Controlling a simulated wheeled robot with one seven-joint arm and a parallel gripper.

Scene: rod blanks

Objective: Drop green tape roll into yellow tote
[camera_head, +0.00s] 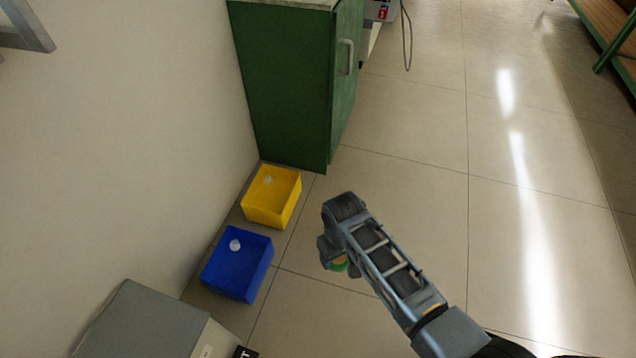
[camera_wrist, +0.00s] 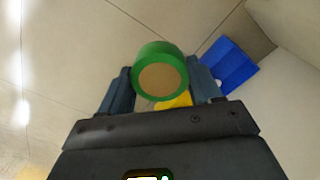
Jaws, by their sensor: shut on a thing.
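The green tape roll (camera_wrist: 160,71) is held between the two fingers of my gripper (camera_wrist: 160,84) in the wrist view, its tan core facing the camera. In the head view a little of the green roll (camera_head: 339,265) shows under my arm at my gripper (camera_head: 335,258); the rest is hidden. The yellow tote (camera_head: 272,197) stands on the floor to the left of my gripper, with a small pale thing inside. Part of the yellow tote (camera_wrist: 176,102) shows behind the roll in the wrist view.
A blue tote (camera_head: 237,264) with a small white thing inside stands in front of the yellow one, along the wall. A green cabinet (camera_head: 290,85) stands just behind the yellow tote. A grey box (camera_head: 145,325) is at lower left. The floor to the right is clear.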

